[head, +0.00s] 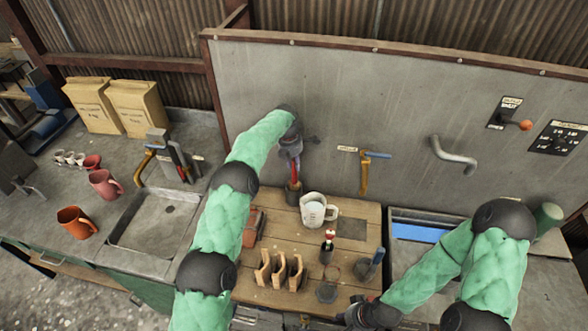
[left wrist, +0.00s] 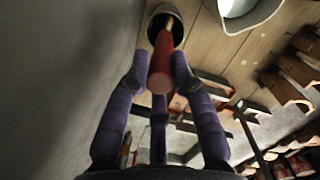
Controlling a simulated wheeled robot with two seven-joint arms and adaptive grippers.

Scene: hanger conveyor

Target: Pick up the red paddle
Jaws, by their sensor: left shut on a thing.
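The red paddle (head: 295,172) stands upright in a dark round holder (head: 293,194) at the back of the wooden table, near the grey panel. My left gripper (head: 292,160) reaches down over it.
A white mug (head: 316,209) stands just right of the holder. A small red-topped bottle (head: 328,240) and a wooden rack (head: 279,270) are nearer the front. The upright grey panel (head: 320,90) closes off the back. A sink (head: 157,220) is at left.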

